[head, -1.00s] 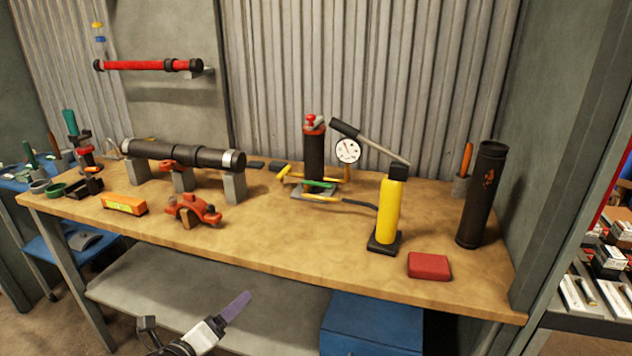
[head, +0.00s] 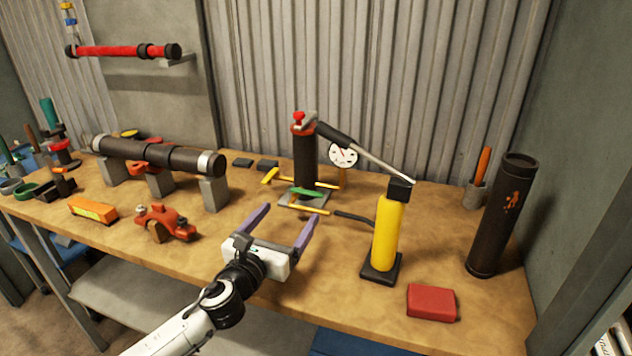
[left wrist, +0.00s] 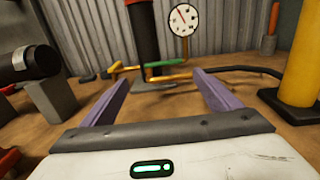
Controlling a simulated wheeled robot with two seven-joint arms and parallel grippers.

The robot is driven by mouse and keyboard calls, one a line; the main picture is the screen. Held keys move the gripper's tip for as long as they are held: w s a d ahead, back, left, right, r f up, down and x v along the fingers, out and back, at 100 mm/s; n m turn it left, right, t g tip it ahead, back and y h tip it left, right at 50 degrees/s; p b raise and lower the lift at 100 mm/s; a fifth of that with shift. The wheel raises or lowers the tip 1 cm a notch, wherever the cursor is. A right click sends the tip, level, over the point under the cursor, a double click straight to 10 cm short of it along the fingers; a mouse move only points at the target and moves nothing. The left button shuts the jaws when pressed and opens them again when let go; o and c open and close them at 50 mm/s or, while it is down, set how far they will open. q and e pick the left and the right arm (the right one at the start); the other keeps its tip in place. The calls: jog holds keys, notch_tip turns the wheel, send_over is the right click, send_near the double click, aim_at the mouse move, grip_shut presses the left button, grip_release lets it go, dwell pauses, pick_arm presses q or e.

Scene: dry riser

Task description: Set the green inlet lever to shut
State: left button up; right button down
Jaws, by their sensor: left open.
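The green inlet lever (head: 307,192) sits low at the front of the dark upright riser pipe (head: 305,160), among yellow pipes. It lies roughly crosswise in the head view. In the left wrist view the green lever (left wrist: 168,63) shows beyond the fingers, in front of the dark pipe (left wrist: 143,35). My left gripper (head: 289,215) is open and empty, its two purple fingers pointing at the riser. They are short of the lever and apart from it. It also shows in the left wrist view (left wrist: 160,95). My right gripper is not in view.
A round gauge (head: 343,157) stands right of the riser. A yellow hand pump (head: 387,235) with a long handle stands to the right, with a red block (head: 431,302) before it. An orange-red clamp (head: 166,222) and a dark pipe on blocks (head: 160,155) lie left.

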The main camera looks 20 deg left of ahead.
aim_at(306, 193)
pick_arm(q)
jog(key=shift+w+d+r, duration=0.1)
jog(key=shift+w+d, duration=0.3)
jog(key=shift+w, duration=0.3)
jog(key=shift+w+r, duration=0.1)
jog(key=shift+w, duration=0.25)
jog(key=w, duration=0.5)
jog(key=w+b, duration=0.1)
jog(key=w, duration=0.1)
jog(key=shift+w+d, duration=0.2)
jog(key=shift+d, duration=0.1)
jog(key=shift+w, duration=0.55)
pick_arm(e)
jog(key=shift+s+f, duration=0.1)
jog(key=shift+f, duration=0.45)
